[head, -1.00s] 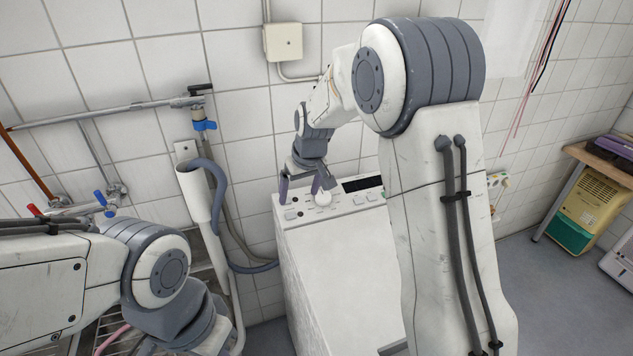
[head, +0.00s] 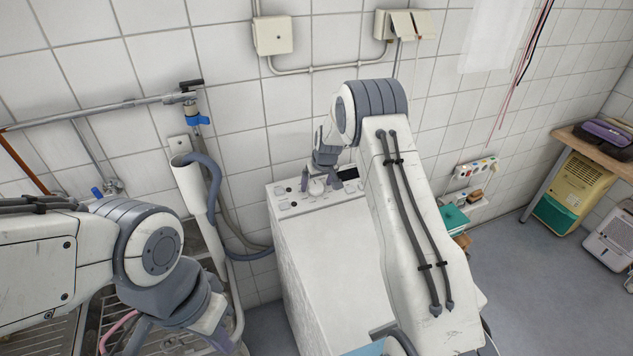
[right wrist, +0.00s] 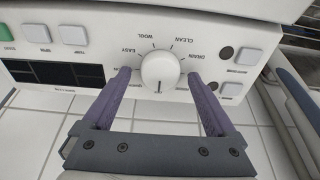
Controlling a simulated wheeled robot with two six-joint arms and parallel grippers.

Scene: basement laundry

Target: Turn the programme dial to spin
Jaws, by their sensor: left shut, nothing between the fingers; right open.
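The white programme dial (head: 316,187) is on the washing machine's top rear panel. In the right wrist view the round knob (right wrist: 160,71) appears upside down, with a dark mark on its lower edge in the picture. Labels around it read EASY, WOOL, CLEAN and DRAIN; others are hidden by the fingers. My right gripper (right wrist: 160,80) is open, one purple finger on each side of the dial. Small gaps seem to show; contact is unclear. It is also at the panel in the head view (head: 318,182). My left gripper (head: 222,346) is partly cut off at the bottom edge, away from the machine.
The white washing machine (head: 325,255) stands against the tiled wall. Push buttons (right wrist: 73,35) and a dark display (right wrist: 50,73) flank the dial. A grey hose (head: 240,268) and a white standpipe (head: 193,190) are on its left. Open floor (head: 520,290) lies to the right.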

